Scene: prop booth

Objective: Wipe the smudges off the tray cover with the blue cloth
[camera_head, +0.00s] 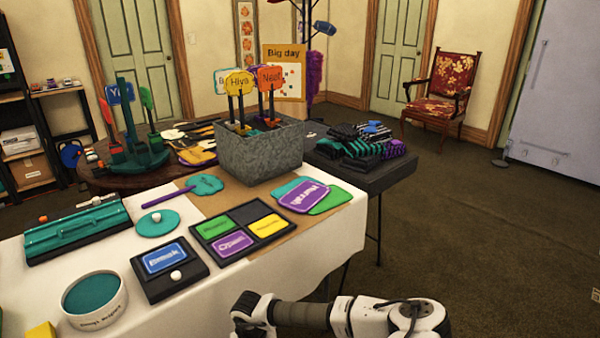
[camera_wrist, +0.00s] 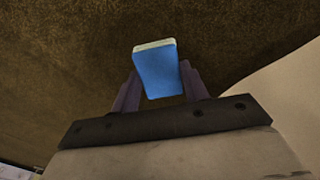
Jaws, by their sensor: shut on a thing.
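My gripper (camera_wrist: 159,88) is shut on the blue cloth (camera_wrist: 158,72), which looks like a thick blue pad with a pale end, between two dark fingers. In the wrist view it is over brown floor, clear of the table. In the head view my white wrist (camera_head: 252,312) is off the table's front right edge; the fingers and cloth are hidden there. A long teal lid-like piece (camera_head: 75,230) with a handle lies at the table's left. A black square piece (camera_head: 178,286) bears a blue sign and white knob. I cannot tell which is the tray cover; smudges are not discernible.
The white-clothed table (camera_head: 262,276) holds a black compartment tray (camera_head: 225,252) with coloured signs, a white tub (camera_head: 95,300), a round teal lid (camera_head: 156,224) and a grey planter (camera_head: 260,155) of upright signs. Open floor (camera_head: 470,240) lies right.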

